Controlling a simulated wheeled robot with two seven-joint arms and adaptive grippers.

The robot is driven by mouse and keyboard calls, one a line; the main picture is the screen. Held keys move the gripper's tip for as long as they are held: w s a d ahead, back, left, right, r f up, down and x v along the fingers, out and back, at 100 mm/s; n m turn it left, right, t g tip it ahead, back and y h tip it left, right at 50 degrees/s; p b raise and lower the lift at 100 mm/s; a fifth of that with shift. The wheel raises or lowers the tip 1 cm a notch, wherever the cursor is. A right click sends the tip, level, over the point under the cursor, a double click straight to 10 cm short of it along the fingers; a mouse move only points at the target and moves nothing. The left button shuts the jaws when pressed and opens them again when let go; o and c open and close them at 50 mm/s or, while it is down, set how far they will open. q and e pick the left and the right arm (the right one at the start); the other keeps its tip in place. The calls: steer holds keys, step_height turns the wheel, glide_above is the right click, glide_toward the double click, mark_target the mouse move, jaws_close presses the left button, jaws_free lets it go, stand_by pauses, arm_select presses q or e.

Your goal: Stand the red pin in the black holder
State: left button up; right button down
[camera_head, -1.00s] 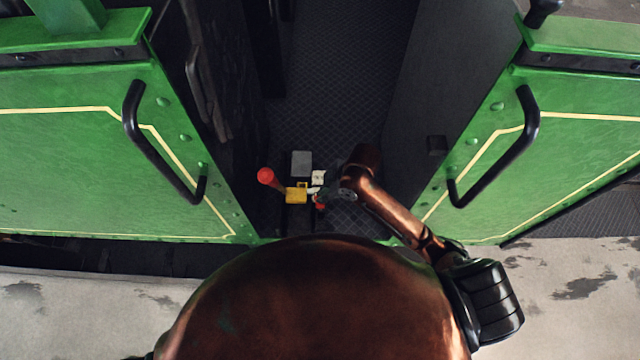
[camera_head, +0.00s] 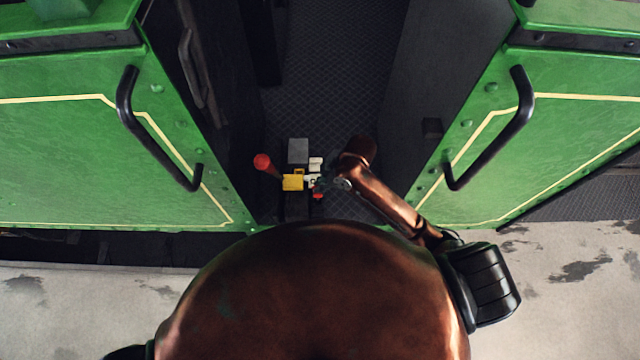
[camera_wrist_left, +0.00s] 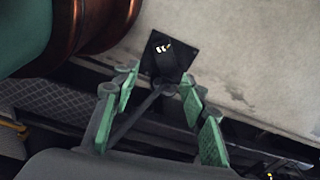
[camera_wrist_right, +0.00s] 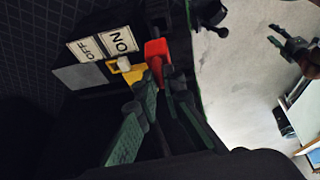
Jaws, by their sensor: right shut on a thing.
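The red pin (camera_wrist_right: 157,55) shows in the right wrist view at the tips of my right gripper (camera_wrist_right: 162,92). My right gripper is shut on its narrow end. In the head view a small red bit of the pin (camera_head: 317,195) shows beside the yellow block, below my right gripper (camera_head: 322,184). I cannot make out the black holder for certain among the dark parts there. My left gripper (camera_wrist_left: 158,90) is open and empty, with its green-padded fingers apart. It also shows at the right of the right wrist view (camera_wrist_right: 290,45).
A red-knobbed lever (camera_head: 262,162) stands left of a yellow block (camera_head: 293,182). The ON and OFF labels (camera_wrist_right: 122,41) and a grey box (camera_head: 298,151) are close by. Green panels with black handrails (camera_head: 128,100) flank the narrow doorway. The dark patterned floor (camera_head: 330,80) beyond is clear.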

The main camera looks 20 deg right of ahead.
steer(key=shift+s, duration=0.2)
arm_select(q)
steer(key=shift+s+f, duration=0.1)
steer(key=shift+s, duration=1)
arm_select(e)
steer(key=shift+s, duration=0.1)
arm_select(q)
steer(key=shift+w, duration=0.5)
arm_select(e)
steer(key=shift+s+a, duration=0.1)
arm_select(q)
steer(key=shift+s, duration=0.1)
arm_select(e)
steer(key=shift+f, duration=0.25)
